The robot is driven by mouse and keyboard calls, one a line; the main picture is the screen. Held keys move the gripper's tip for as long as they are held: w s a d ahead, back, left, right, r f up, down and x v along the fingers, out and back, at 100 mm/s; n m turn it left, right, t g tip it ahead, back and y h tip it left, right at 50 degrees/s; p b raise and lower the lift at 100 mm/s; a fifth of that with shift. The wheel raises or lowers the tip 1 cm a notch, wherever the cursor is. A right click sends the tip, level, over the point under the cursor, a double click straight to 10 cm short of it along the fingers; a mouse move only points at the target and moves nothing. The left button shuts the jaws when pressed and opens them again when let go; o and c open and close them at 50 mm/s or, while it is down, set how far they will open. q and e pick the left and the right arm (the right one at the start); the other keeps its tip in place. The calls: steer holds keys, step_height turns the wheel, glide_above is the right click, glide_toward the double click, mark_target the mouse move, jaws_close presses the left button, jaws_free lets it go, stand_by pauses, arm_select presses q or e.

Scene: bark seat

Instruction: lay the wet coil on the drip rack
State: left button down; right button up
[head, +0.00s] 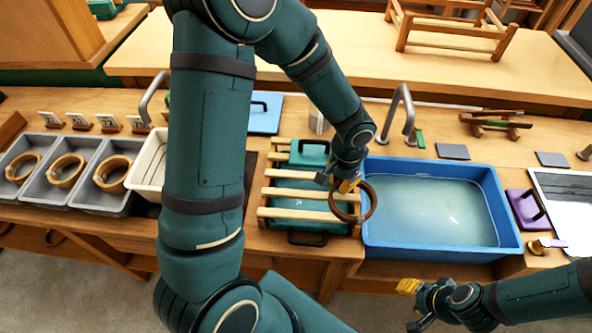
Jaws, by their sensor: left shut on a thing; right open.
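My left gripper (346,184) is shut on a dark brown ring-shaped coil (373,204). The coil hangs tilted at the right end of the drip rack (290,194), between the rack and the blue tub. Whether it touches the slats I cannot tell. The rack has several pale wooden slats over a teal tray, and its slats look bare. My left arm hides the area left of the rack. My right gripper (408,303) is open and empty, low in front of the bench.
A blue tub (509,232) of cloudy water stands right of the rack, with a tap (404,110) behind it. Grey bins (93,202) at the left hold lighter coils (67,170).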

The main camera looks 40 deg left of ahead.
arm_select(q)
steer(key=shift+w+d+r+m, duration=0.15)
steer(key=shift+r+m, duration=0.4)
steer(key=shift+m, duration=0.65)
steer(key=m, duration=0.1)
steer(key=r+m+p, duration=0.1)
steer(key=m, duration=0.1)
steer(key=shift+a+r+m, duration=0.1)
steer(key=shift+a+m, duration=0.2)
steer(key=shift+a, duration=0.05)
step_height(320, 180, up, 5)
steer(key=a+m+p, duration=0.2)
steer(key=m, duration=1.3)
steer(key=shift+s+a+f+b, duration=0.15)
steer(key=shift+f+b, duration=0.55)
steer(key=shift+f, duration=1.75)
steer(key=shift+s+a+f+b, duration=0.1)
steer(key=shift+f+b, duration=0.6)
steer(key=shift+f, duration=1.75)
arm_select(e)
steer(key=shift+s+d+r, duration=0.1)
steer(key=shift+d, duration=0.2)
